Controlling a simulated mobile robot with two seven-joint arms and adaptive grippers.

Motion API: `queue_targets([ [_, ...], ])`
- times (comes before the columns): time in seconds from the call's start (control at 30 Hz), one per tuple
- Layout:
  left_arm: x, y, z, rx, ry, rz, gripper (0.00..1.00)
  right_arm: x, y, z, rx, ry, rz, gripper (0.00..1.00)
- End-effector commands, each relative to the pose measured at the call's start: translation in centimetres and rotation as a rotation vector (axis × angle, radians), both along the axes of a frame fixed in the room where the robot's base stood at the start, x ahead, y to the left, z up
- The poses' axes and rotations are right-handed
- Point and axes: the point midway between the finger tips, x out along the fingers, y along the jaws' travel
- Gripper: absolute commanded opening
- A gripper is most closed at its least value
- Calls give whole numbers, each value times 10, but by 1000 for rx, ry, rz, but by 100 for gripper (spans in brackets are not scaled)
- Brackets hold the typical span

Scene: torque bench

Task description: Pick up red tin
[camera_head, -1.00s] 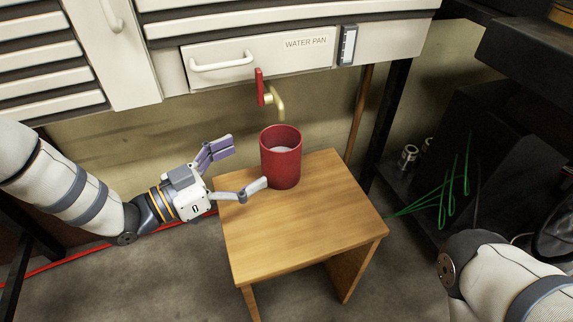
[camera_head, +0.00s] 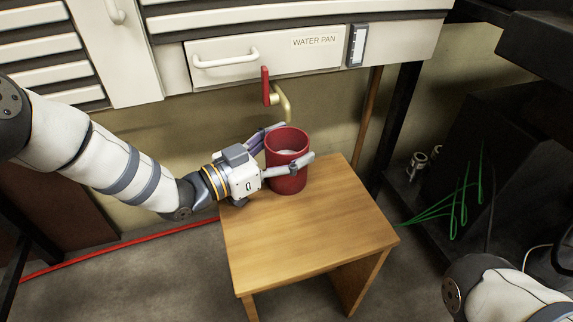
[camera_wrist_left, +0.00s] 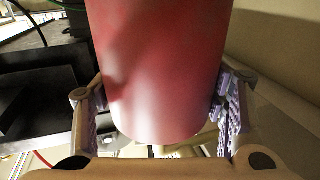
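The red tin (camera_head: 287,178) stands upright on the small wooden table (camera_head: 310,230), below the brass tap. It is open at the top, and its inside looks pale. My left gripper (camera_head: 291,144) reaches in from the left, with one finger on the near side of the tin and the other on its far side. In the left wrist view the tin (camera_wrist_left: 165,70) fills the middle between the two fingers (camera_wrist_left: 163,105), whose pads lie close against both sides. My right gripper is out of view; only part of my right arm shows at the lower right.
The tap with its red handle (camera_head: 266,86) hangs just behind and above the tin. The white drawer marked WATER PAN (camera_head: 265,57) is above it. The front of the table is clear. Green wire (camera_head: 455,205) and dark equipment are at the right.

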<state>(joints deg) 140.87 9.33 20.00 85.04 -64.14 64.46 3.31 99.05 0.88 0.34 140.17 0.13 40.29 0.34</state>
Motion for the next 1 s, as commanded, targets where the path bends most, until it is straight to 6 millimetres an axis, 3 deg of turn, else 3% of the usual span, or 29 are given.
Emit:
queue_targets([
  [0.07, 0, 0, 0, 0, 1, 0, 27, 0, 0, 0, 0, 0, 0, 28],
  [0.1, 0, 0, 0, -1, -1, 0, 21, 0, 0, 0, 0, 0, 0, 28],
  [0.43, 0, 0, 4, -1, -1, 0, 21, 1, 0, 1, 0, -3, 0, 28],
  [0.83, 0, 0, 40, -1, -3, 0, 21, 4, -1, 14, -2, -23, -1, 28],
  [1.0, -12, 18, 37, -1, -1, 1, 21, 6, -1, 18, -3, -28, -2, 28],
])
